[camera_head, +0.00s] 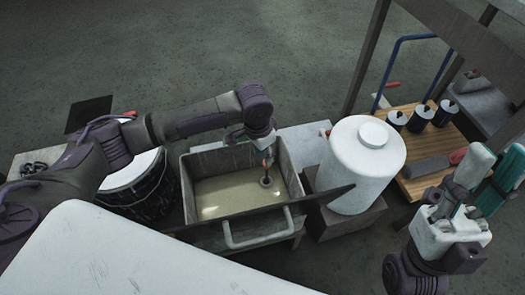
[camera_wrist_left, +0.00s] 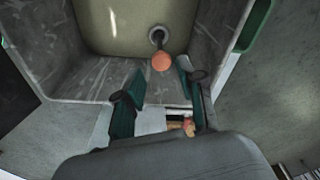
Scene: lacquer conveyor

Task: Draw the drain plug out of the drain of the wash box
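The grey wash box (camera_head: 179,190) stands in the middle of the head view, with a pale, shiny floor inside. The drain plug (camera_head: 267,164) stands upright in the dark drain (camera_head: 266,181) near the box's right side. In the left wrist view the plug's orange ball knob (camera_wrist_left: 162,62) shows just beyond the fingertips, with the dark drain (camera_wrist_left: 157,36) behind it. My left gripper (camera_wrist_left: 158,82) is open, its fingers apart with nothing between them; it hangs over the box's far right part. My right gripper (camera_head: 497,158) is open and empty at the far right, away from the box.
A black-sided drum (camera_head: 150,198) stands left of the box and a white lidded tank (camera_head: 360,168) right of it. A looped handle (camera_head: 258,242) is at the box's near side. A wooden rack (camera_head: 420,186) holds several dark-and-white cylinders. A white surface (camera_head: 130,262) fills the near left.

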